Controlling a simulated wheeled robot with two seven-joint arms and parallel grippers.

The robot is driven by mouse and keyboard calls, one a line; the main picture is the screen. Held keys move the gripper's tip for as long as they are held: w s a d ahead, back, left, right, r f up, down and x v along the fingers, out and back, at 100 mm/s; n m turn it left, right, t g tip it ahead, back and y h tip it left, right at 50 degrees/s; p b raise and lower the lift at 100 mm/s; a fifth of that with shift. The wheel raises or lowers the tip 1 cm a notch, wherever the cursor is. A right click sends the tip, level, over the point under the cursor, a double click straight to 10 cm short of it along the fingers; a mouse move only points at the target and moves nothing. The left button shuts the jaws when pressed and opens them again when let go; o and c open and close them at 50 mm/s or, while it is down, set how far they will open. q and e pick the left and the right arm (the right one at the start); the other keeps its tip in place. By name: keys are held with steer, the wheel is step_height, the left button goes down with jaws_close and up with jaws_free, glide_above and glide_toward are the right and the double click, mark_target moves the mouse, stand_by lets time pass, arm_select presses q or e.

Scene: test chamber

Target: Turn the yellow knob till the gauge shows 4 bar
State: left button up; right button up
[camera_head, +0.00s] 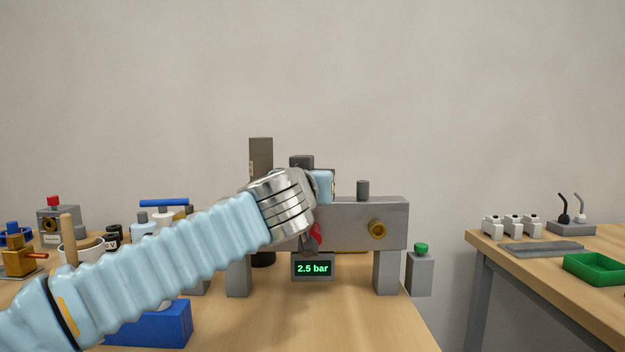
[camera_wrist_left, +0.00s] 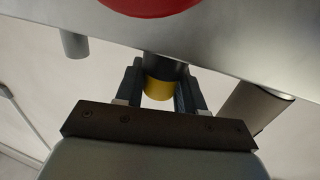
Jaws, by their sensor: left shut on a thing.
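The gauge display (camera_head: 313,268) hangs under the grey block (camera_head: 350,212) and reads "2.5 bar" in green. The yellow knob (camera_wrist_left: 159,88) shows in the left wrist view at the end of a dark round stem. My left gripper (camera_wrist_left: 160,84) is shut on it, one dark finger on each side. In the head view my left wrist and hand cover the knob and the fingertips. My right gripper is in neither view.
A red round part (camera_wrist_left: 150,4) sits on the grey block close to the fingers; its edge also shows beside my wrist (camera_head: 317,235). A brass fitting (camera_head: 377,229) is on the block's right. A green-topped grey post (camera_head: 420,272) stands at right. Clutter fills the table's left.

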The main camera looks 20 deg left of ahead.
arm_select(q)
steer(key=shift+a+f+m+h, duration=0.1)
steer(key=shift+a+m+h, duration=0.05)
steer(key=shift+m+h, duration=0.45)
steer(key=shift+m+h+p, duration=0.4)
steer(key=shift+h, duration=0.5)
steer(key=shift+d+f+m+h, duration=0.15)
steer(key=shift+m+h, duration=0.35)
steer(key=shift+h, duration=0.5)
steer(key=shift+m+h, duration=0.3)
steer(key=shift+h, duration=0.1)
steer(key=o, duration=0.9)
steer(key=shift+r, duration=0.25)
